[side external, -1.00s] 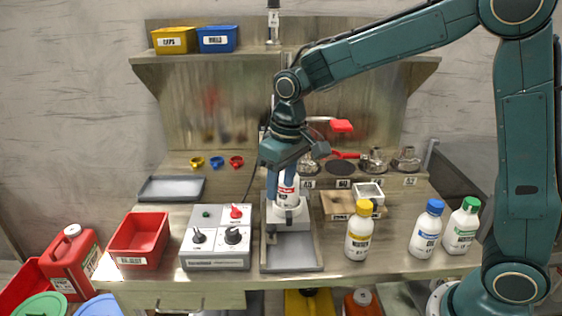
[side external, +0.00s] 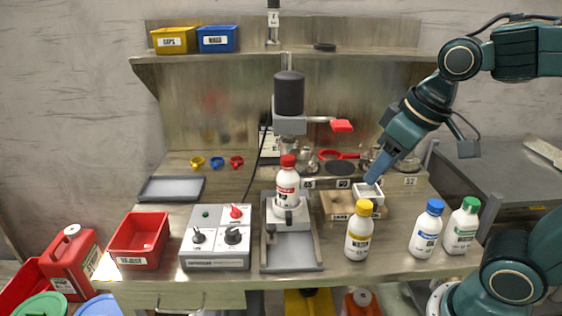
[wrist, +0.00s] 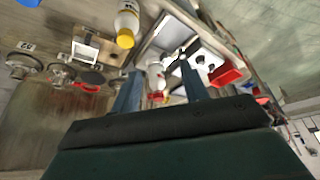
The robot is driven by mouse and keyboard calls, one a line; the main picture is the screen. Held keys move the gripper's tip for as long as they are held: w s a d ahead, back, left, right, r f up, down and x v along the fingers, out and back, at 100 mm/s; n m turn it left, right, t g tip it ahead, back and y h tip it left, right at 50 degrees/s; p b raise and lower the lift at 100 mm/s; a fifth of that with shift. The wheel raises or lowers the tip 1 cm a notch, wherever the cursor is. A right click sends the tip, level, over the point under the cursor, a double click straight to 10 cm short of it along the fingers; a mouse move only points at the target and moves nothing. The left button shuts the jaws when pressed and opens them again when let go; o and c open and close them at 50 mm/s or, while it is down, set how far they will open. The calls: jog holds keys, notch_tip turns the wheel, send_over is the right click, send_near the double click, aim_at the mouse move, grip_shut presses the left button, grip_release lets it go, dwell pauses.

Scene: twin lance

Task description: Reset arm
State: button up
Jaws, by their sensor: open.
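My gripper (side external: 374,177) is at the right of the bench in the side view, tilted down to the left, above and just behind a small white box on a wooden block (side external: 338,207). Its jaws are open; the two blue fingers stand apart in the wrist view (wrist: 160,88), with nothing held between them. A white bottle with a red cap (side external: 287,188) stands upright on the press stand (side external: 290,240), under the black press head (side external: 289,93). My gripper is well clear of that bottle.
Bottles with yellow (side external: 358,235), blue (side external: 427,228) and green caps (side external: 462,230) stand at the front right. A control box (side external: 215,252) and red bin (side external: 138,240) are at left. Metal fittings and a red-handled tool (side external: 340,155) line the back. A grey side table (side external: 500,170) is at right.

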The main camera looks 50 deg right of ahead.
jog(key=shift+t, duration=0.5)
jog(key=s, duration=0.3)
jog(key=s+d+f, duration=0.1)
jog(key=s, duration=0.1)
jog(key=shift+s, duration=0.3)
dwell(0.8)
